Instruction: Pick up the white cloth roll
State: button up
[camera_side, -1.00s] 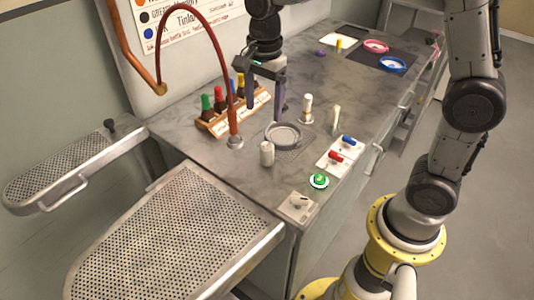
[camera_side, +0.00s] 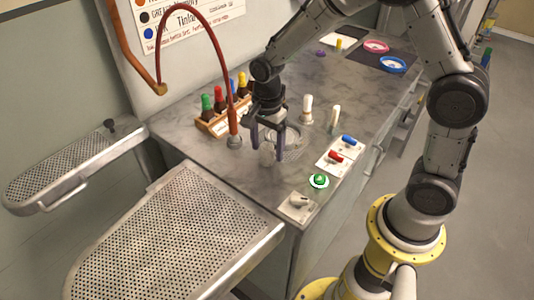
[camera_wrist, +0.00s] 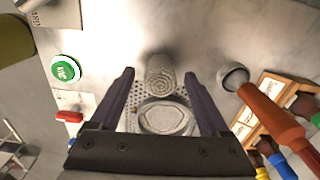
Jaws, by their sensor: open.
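The white cloth roll (camera_wrist: 160,76) stands upright on the grey marbled counter, its spiral end facing up in the wrist view. My gripper (camera_side: 267,150) is open and points down over the roll. In the wrist view the fingers of my gripper (camera_wrist: 160,80) are spread, one on each side of the roll, with nothing held. Whether a finger touches the roll cannot be told.
A round metal dish (camera_wrist: 165,118) on a perforated plate is beside the roll. The red hose nozzle (camera_side: 233,122) and a rack of bottles (camera_side: 215,124) stand close on the left. A green button (camera_side: 319,181) and red switch (camera_side: 335,157) lie to the right. A perforated board (camera_side: 175,235) is in front.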

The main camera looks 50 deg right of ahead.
notch_tip(320, 180, down, 2)
jog(key=shift+f, duration=0.1)
grip_shut()
dwell(0.5)
